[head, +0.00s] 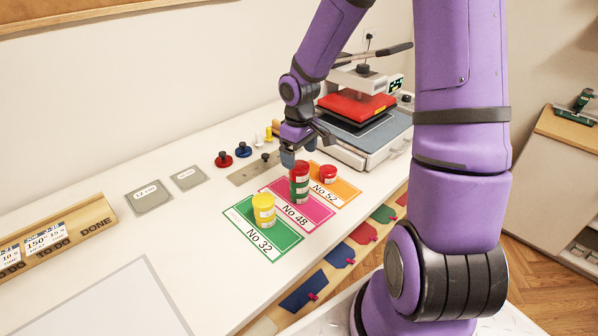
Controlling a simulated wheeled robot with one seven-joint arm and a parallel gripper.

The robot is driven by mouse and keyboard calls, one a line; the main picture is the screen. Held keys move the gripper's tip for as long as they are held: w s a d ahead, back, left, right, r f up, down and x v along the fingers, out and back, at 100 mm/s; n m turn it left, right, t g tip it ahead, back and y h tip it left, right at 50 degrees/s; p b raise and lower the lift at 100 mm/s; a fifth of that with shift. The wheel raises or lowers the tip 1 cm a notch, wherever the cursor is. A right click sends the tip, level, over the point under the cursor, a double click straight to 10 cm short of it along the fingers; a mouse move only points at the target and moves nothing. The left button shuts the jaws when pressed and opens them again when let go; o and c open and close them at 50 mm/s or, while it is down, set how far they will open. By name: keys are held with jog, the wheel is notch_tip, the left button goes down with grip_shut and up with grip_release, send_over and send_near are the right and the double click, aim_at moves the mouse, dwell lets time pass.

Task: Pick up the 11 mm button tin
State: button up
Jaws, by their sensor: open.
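Button tins stand on coloured cards on the white worktop in the head view. A yellow tin (264,209) stands on the green No 32 card (262,238). A taller red and green tin or stack (299,183) stands on the pink No 48 card (310,214). A short red tin (328,173) stands on the orange No 52 card (345,190). The tins' size labels are too small to read, so I cannot tell which is 11 mm. My gripper (299,153) is open, fingers down, just behind and above the red and green one; I cannot tell whether they touch.
A heat press (362,120) with a red plate stands close behind, to the right. Red and blue knobbed pieces (233,156) and a metal plate (252,172) lie left of my gripper. A wooden TO DO/DONE rack (80,235) is at left. The worktop's middle left is mostly clear.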

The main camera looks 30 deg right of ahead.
aim_at(300, 166)
jog(key=shift+s+f, duration=0.1)
jog(key=shift+f, duration=2.2)
jog(key=c, duration=1.1)
jog(key=shift+o, duration=0.2)
jog(key=shift+r, duration=0.15)
